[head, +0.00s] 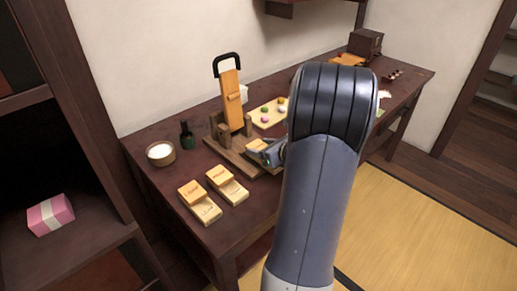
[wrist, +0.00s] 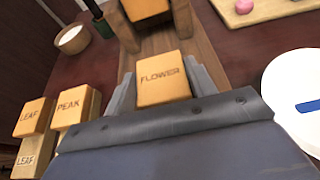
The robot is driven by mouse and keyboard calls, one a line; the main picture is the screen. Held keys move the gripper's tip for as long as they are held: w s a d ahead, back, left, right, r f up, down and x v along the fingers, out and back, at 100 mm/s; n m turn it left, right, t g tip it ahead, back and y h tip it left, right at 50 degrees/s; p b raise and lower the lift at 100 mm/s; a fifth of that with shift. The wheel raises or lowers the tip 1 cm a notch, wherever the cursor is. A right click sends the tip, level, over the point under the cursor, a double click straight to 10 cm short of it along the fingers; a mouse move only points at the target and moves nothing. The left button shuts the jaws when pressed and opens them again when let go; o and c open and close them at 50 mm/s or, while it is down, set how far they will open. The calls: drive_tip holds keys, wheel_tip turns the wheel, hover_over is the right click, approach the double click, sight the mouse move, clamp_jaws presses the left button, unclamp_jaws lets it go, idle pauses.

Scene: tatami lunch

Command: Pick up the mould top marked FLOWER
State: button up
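The mould top marked FLOWER (wrist: 163,80) is a light wooden block, its lettering readable in the wrist view. In the head view a small part of a pale block (head: 256,145) shows at my gripper, on the wooden press base. My gripper (head: 270,153) is low over that base. In the wrist view its two grey fingers (wrist: 162,85) stand on either side of the FLOWER block, close against its sides. I cannot tell whether they press on it. The block's underside and near end are hidden by my gripper.
Blocks marked PEAK (wrist: 72,108) and LEAF (wrist: 34,113) lie to the left. The press's upright lever (head: 231,98) stands behind my gripper. A bowl of white stuff (head: 161,153), a dark green bottle (head: 187,135) and a board with coloured sweets (head: 262,117) are nearby.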

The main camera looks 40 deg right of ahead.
drive_tip(key=c, duration=0.5)
